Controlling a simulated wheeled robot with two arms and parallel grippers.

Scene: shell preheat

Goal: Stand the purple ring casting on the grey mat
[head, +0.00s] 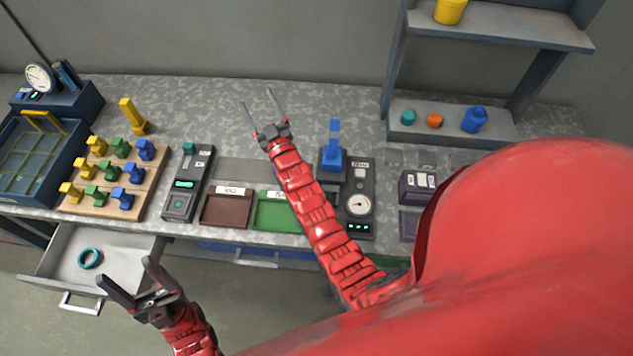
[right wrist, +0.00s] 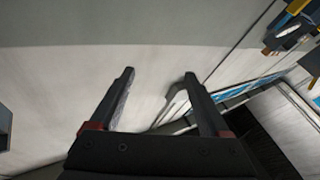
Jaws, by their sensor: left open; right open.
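A teal ring (head: 81,260) lies in the open drawer (head: 130,247) at the lower left of the head view. A flat grey patch (head: 240,168) behind the brown and green trays may be the grey mat; I cannot be sure. My left gripper (head: 125,272) is open and empty, in front of the drawer and right of the ring. My right gripper (head: 256,98) is open and empty over the back of the bench; its fingers also show in the right wrist view (right wrist: 160,75), with nothing between them.
A wooden board (head: 152,185) holds several yellow, green and blue pieces. A brown tray (head: 226,210) and a green tray (head: 272,213) stand at the bench front, between a switch box (head: 190,180) and a gauge box (head: 359,205). A shelf (head: 500,28) stands back right. The back middle of the bench is clear.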

